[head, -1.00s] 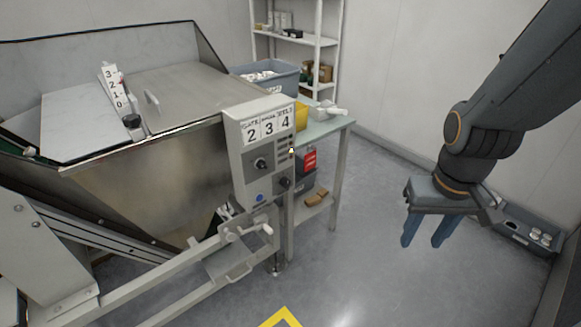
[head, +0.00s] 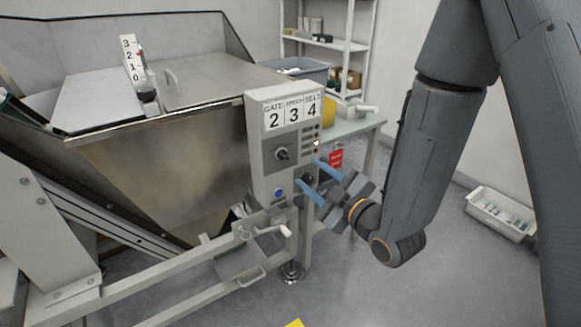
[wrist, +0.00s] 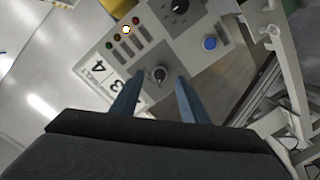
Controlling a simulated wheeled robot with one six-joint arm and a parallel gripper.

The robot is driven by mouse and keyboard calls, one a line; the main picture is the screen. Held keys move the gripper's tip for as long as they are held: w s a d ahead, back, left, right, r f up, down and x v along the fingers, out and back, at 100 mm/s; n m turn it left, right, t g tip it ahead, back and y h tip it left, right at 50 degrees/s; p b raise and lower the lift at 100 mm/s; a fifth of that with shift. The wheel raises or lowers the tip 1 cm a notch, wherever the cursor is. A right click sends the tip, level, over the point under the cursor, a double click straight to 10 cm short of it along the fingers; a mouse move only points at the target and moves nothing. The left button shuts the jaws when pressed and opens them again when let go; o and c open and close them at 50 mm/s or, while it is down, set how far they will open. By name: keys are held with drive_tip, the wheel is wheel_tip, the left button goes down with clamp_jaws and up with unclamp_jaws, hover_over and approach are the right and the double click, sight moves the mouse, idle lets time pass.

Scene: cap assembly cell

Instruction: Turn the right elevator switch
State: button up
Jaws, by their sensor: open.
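The grey control panel (head: 262,140) has two dark rotary switches. The left switch (head: 281,154) is at mid-height. The right switch (head: 307,178) is lower and partly hidden by my gripper. My gripper (head: 310,173) is open and empty, with its blue fingers pointing at the panel's lower right side. In the wrist view, the left switch (wrist: 159,73) shows between the fingertips, beyond them. The right switch (wrist: 178,5) is cut by the top edge. I cannot tell the exact gap between fingertips and panel.
A blue button (head: 278,193) sits at the panel's lower left. A valve handle (head: 270,231) and rail stand below the panel. A steel hopper (head: 165,160) is to the left, and a table (head: 365,124) stands behind.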

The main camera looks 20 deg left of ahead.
sight(287, 158)
drive_tip(key=shift+n+y, duration=0.3)
drive_tip(key=shift+y, duration=0.2)
drive_tip(key=x, duration=0.5)
drive_tip(key=s+x, duration=0.1)
drive_tip(key=x, duration=0.2)
drive_tip(key=shift+w+a+r, duration=0.1)
drive_tip(key=shift+a+r, duration=0.1)
drive_tip(key=shift+a, duration=0.25)
drive_tip(key=c, duration=1)
